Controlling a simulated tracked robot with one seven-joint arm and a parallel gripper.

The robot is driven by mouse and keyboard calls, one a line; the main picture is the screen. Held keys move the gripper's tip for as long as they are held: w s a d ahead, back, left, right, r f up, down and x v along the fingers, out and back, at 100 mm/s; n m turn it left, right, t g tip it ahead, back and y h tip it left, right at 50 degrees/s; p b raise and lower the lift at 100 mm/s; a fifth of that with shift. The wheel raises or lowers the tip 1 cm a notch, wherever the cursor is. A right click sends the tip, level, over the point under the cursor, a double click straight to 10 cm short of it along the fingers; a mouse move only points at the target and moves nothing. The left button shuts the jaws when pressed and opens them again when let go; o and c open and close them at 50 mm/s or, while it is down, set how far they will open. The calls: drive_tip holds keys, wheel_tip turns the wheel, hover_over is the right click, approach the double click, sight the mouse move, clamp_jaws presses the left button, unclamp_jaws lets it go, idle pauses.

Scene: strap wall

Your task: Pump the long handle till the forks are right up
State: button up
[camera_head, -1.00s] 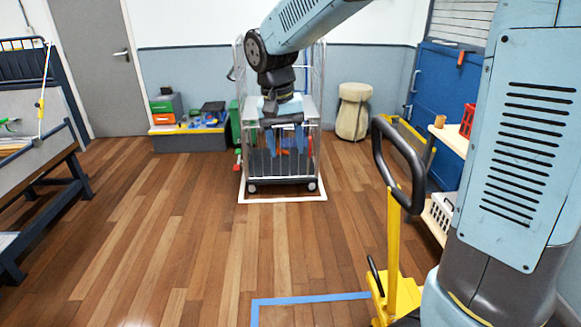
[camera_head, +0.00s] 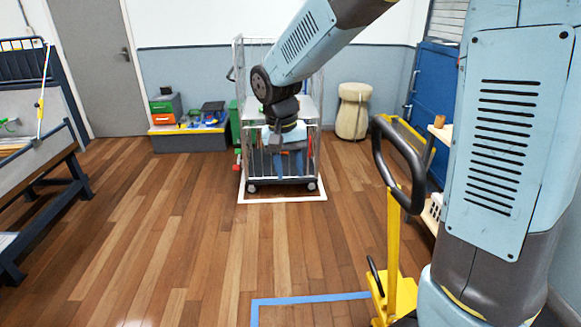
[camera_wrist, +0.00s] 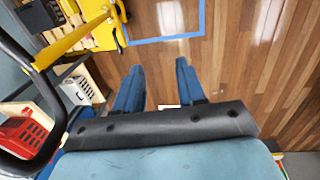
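The yellow pallet truck (camera_head: 393,262) stands at the lower right in the head view. Its long handle has a yellow shaft and a black loop grip (camera_head: 397,160) at the top. In the wrist view the loop grip (camera_wrist: 52,92) is at the left edge, with the yellow shaft (camera_wrist: 72,40) running up and right. My gripper (camera_head: 288,168) is raised, left of the handle and apart from it. In the wrist view its two blue fingers (camera_wrist: 160,66) are spread with nothing between them. The forks cannot be made out in either view.
A wire roll cage (camera_head: 312,110) stands in a white floor outline. A blue floor outline (camera_head: 310,299) is beside the truck. A shelf with a white basket (camera_wrist: 76,90) and a red crate (camera_wrist: 22,135) is near the handle. A bench (camera_head: 45,160) is at left. The middle floor is clear.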

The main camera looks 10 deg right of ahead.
clamp_jaws()
idle(1.0)
drive_tip(key=shift+o, duration=1.7)
unclamp_jaws()
wheel_tip(320, 180, up, 14)
drive_tip(key=a, duration=0.1)
drive_tip(key=shift+a+f, duration=0.2)
drive_tip(key=shift+a, duration=0.2)
